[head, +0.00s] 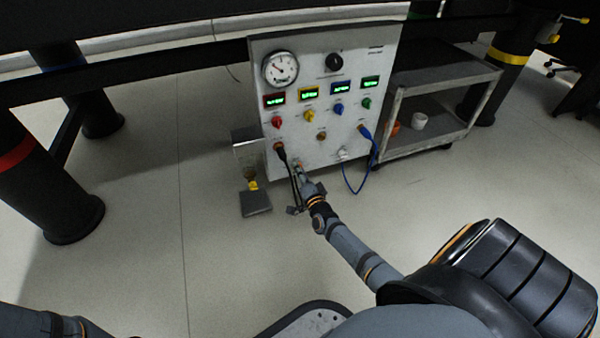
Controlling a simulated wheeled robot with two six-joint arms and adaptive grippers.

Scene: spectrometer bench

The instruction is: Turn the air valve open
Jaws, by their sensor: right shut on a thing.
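A light grey control panel (350,100) stands under the bench. My right gripper (301,180) reaches its lower left part and is shut on a small fitting there, which I take to be the air valve (298,167). The fingers cover most of the valve, so how far its handle is turned cannot be told. A round pressure gauge (281,69) sits at the panel's upper left. My left gripper is out of view; only part of my left arm shows at the bottom left.
A black cable hangs close beside my right gripper, and a blue cable (347,182) loops to its right. A small stand with a yellow part (253,185) is left of the panel. A grey cart (440,75) stands at the right. The floor in front is clear.

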